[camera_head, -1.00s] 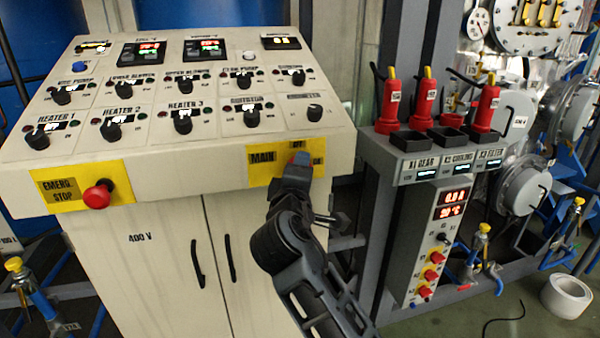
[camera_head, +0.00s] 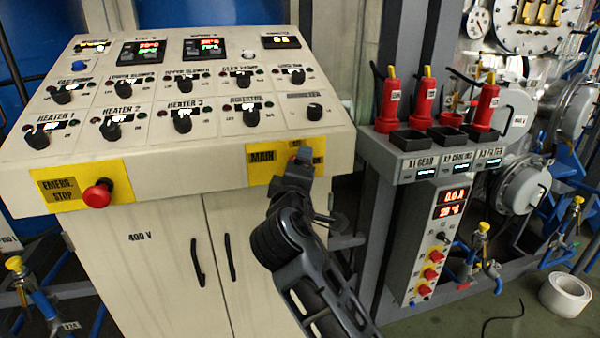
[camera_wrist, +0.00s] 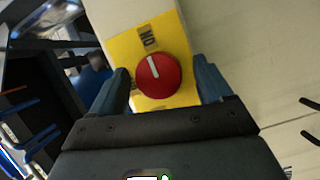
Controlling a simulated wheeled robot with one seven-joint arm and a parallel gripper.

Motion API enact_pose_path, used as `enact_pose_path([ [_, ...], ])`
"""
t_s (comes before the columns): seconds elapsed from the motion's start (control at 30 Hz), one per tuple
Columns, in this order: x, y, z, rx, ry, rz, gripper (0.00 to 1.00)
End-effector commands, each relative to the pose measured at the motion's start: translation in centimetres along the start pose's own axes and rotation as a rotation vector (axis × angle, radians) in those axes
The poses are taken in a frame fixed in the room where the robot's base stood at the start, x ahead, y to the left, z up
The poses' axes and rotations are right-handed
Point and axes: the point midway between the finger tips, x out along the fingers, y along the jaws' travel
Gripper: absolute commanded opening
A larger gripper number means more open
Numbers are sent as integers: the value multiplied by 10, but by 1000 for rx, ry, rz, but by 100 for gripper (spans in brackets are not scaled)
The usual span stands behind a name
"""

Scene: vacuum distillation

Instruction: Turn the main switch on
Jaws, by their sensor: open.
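The main switch is a round red knob (camera_wrist: 157,76) with a white mark, on a yellow plate (camera_wrist: 132,50) in the wrist view. The mark points up the picture, roughly toward a label (camera_wrist: 148,39) that looks like ON upside down. My gripper (camera_wrist: 160,82) is open, with one finger on each side of the knob; I cannot tell whether they touch it. In the head view my gripper (camera_head: 300,160) is at the yellow MAIN plate (camera_head: 262,165), at the cabinet's front right, and hides most of the knob.
The red emergency stop button (camera_head: 97,194) is on the same cabinet front, at the left. Several black knobs and displays cover the sloped panel (camera_head: 215,145) above. A grey post and shelf (camera_head: 400,165) with red-topped items stand close at the right.

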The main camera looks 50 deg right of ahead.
Motion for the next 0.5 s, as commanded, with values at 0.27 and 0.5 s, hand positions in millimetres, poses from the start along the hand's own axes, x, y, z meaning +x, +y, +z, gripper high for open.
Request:
enact_pose_path([
  [0.27,-4,0,-1,-1,2,1,79],
  [0.5,-38,-2,-1,0,4,0,79],
])
